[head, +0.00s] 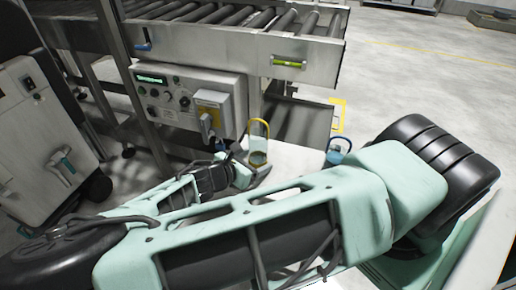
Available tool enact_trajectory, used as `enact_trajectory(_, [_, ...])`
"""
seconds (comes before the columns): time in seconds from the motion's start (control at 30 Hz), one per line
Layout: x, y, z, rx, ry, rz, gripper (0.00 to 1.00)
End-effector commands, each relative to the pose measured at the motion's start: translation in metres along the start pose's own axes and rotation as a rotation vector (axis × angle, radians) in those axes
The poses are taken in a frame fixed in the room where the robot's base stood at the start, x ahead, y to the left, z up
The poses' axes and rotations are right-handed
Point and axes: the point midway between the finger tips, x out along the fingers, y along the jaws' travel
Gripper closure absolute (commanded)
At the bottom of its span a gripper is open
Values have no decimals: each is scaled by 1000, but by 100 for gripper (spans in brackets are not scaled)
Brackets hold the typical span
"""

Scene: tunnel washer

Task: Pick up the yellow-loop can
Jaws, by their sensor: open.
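The yellow-loop can (258,144) stands upright on a pale work surface (296,158), its yellow loop handle on top. My gripper (253,171) is at the end of my mint-green arm, right by the lower part of the can on the near side. It is open. The gripper hides the can's base, and I cannot tell whether the fingers are around the can or only beside it.
A second can with a blue loop (337,151) stands to the right on the same surface. Behind are a control panel (186,100) with a lever and a roller conveyor (230,40). A grey cabinet (45,130) stands at left. Open floor lies at the right.

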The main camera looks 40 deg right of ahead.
Motion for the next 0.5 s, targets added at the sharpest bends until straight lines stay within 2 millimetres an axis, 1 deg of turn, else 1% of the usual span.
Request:
enact_trajectory(0.03, [0,0,0,0,0,0,27])
enact_trajectory(0.07, [0,0,0,0,0,0,30])
enact_trajectory(0.1, [0,0,0,0,0,0,41])
enact_trajectory(0.17, [0,0,0,0,0,0,58])
enact_trajectory(0.2, [0,0,0,0,0,0,69])
enact_trajectory(0.23, [0,0,0,0,0,0,73])
enact_trajectory(0.5, [-1,0,0,0,0,0,73])
